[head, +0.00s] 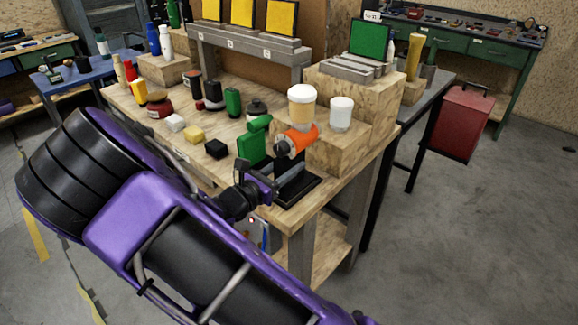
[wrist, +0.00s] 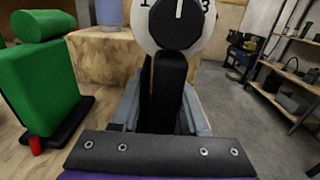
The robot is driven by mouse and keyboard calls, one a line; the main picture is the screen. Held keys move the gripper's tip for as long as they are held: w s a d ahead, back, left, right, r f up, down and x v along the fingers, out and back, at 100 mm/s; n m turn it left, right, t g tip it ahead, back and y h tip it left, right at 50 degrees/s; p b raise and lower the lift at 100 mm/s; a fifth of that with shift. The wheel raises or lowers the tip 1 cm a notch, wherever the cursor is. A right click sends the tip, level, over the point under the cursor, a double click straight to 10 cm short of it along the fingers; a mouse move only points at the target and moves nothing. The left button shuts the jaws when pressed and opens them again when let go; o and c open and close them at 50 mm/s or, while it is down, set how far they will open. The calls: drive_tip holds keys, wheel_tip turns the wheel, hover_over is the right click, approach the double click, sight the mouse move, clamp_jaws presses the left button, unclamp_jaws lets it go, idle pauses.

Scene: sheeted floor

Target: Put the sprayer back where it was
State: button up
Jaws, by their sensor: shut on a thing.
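The sprayer appears to be the orange-bodied tool (head: 299,138) with a black upright handle and a flat black foot, at the near right corner of the wooden workbench (head: 322,196). In the wrist view its white round dial (wrist: 153,37) with numbers and a black knob faces me. My gripper (head: 272,185) reaches it from the left side in the head view. In the wrist view the gripper (wrist: 168,105) is shut on the black handle. The tool looks upright. The foot is at the tabletop; I cannot tell if it touches.
A green tool or bottle (head: 252,147) stands close left; it also shows in the wrist view (wrist: 42,85). Wooden blocks behind bear a tan-and-white cup (head: 302,107) and a white cup (head: 341,113). Several small blocks and bottles crowd the bench's left. A red box (head: 460,122) is at right.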

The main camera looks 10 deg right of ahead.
drive_tip(key=o, duration=0.8)
drive_tip(key=shift+f, duration=0.1)
drive_tip(key=shift+a, duration=0.1)
drive_tip(key=p+v, duration=0.1)
drive_tip(key=v, duration=1.1)
drive_tip(key=shift+r, duration=0.2)
